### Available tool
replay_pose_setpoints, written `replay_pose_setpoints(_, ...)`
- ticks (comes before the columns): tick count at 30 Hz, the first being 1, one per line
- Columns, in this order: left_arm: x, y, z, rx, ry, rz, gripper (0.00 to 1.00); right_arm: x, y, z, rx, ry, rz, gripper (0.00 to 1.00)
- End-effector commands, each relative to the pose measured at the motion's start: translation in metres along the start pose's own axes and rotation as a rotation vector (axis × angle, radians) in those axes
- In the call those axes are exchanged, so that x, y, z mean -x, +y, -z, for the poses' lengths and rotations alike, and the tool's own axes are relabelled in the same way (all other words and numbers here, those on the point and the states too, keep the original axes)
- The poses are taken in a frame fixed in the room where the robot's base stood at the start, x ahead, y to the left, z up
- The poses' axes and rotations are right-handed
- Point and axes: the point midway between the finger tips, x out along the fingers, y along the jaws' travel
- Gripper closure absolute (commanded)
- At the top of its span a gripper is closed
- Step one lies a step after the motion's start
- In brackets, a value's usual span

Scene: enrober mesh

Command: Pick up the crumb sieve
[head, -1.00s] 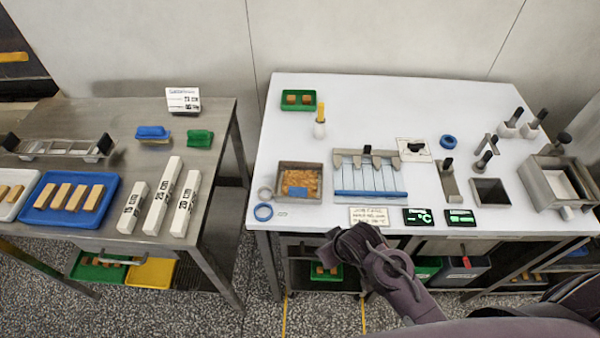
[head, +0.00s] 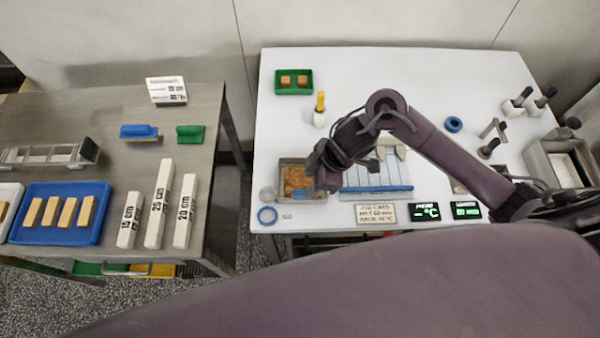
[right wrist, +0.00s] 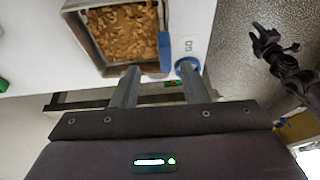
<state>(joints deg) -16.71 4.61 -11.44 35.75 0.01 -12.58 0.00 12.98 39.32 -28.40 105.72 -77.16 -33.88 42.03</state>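A square metal tray (head: 283,172) with brown crumbs in it stands at the left front of the white table; I take it for the crumb sieve. It has a blue piece at one side. In the right wrist view the tray (right wrist: 86,35) is just beyond my fingers, with the blue piece (right wrist: 165,52) near them. My right gripper (right wrist: 157,82) is open, its two fingers apart with nothing between them. In the head view the right gripper (head: 320,178) is over the tray's right side and hides part of it. A dark arm, probably my left (right wrist: 283,58), shows in the right wrist view.
A yellow-topped bottle (head: 319,112) and a green tray (head: 293,90) stand behind. The steel table (head: 60,108) is further left.

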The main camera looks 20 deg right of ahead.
Motion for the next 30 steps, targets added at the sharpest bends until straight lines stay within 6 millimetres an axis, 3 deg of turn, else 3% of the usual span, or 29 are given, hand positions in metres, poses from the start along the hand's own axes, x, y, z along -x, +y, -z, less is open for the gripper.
replay_pose_setpoints(10, 0.014, 0.005, -0.024, -0.003, -0.036, -0.006, 0.64, -0.046, -0.002, 0.001, -0.005, 0.001, 0.002, 0.60)
replay_pose_setpoints(15, 0.015, 0.003, -0.016, -0.003, -0.025, -0.005, 0.64, -0.063, -0.001, 0.000, -0.002, 0.002, -0.001, 0.60)
replay_pose_setpoints(22, 0.015, 0.000, 0.004, -0.001, 0.004, -0.001, 0.64, -0.065, -0.001, 0.000, 0.000, 0.001, -0.002, 0.60)
replay_pose_setpoints(30, 0.015, 0.001, -0.004, 0.001, -0.008, -0.001, 0.64, -0.065, -0.001, 0.000, 0.000, 0.002, -0.003, 0.95)
